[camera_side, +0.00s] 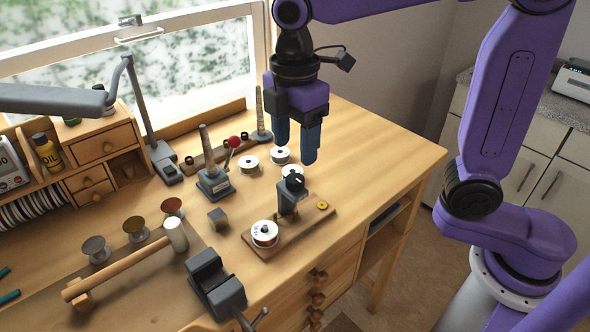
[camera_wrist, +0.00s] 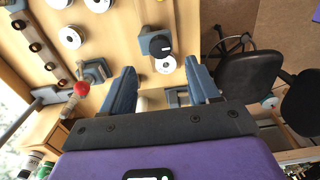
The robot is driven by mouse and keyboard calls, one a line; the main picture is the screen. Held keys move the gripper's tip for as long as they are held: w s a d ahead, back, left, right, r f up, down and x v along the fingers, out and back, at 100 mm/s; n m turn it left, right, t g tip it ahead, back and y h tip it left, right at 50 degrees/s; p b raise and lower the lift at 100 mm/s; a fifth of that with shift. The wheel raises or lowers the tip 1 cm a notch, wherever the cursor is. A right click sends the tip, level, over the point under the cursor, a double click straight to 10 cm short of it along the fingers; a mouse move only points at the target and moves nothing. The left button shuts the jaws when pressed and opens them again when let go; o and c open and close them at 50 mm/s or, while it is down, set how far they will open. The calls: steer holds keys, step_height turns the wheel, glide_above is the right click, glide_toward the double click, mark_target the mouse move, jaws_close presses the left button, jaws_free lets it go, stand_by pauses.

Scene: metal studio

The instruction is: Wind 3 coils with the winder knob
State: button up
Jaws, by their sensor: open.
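The winder knob (camera_side: 295,182) is a black round knob with a white mark, on top of a grey housing. The housing (camera_side: 288,200) stands on a wooden base board (camera_side: 290,236). A white spool (camera_side: 264,234) sits at the board's near left end, and a small brass disc (camera_side: 322,205) at its right end. My gripper (camera_side: 297,152) is open and empty, above the knob and apart from it, fingers pointing down. In the wrist view, the knob (camera_wrist: 161,46) shows just beyond and between the fingertips (camera_wrist: 160,66).
Several loose white spools (camera_side: 248,163) lie behind the winder. A red-knobbed lever device (camera_side: 214,182), a small grey block (camera_side: 217,217), a vise (camera_side: 215,285) and a mallet (camera_side: 130,262) stand to the left. The bench top right of the winder is clear.

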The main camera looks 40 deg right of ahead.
mark_target(295, 178)
step_height(295, 178, down, 7)
steer(key=shift+r, duration=0.1)
steer(key=shift+c, duration=0.2)
steer(key=c, duration=1)
